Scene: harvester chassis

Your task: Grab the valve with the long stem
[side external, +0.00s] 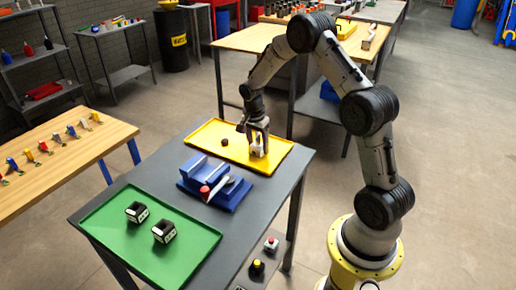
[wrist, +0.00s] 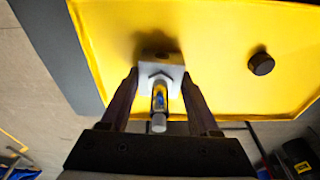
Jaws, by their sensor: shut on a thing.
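My gripper (side external: 255,143) points down over the yellow tray (side external: 205,133) and is shut on a pale valve (side external: 259,150). In the wrist view, the valve (wrist: 161,76) is a whitish block between the two fingers (wrist: 160,98). A metallic stem (wrist: 158,121) with a rounded end points toward the wrist camera. Blue and yellow tones show in its middle. I cannot tell whether the valve touches the tray. A small dark round part (side external: 224,142) lies on the tray left of my gripper; it also shows in the wrist view (wrist: 261,64).
A blue vise (side external: 222,190) with a red knob stands between the yellow tray and the green tray (side external: 125,252). Two black-and-white parts (side external: 137,212) (side external: 164,232) sit in the green tray. A wooden table (side external: 60,165) with several small colored items is at left.

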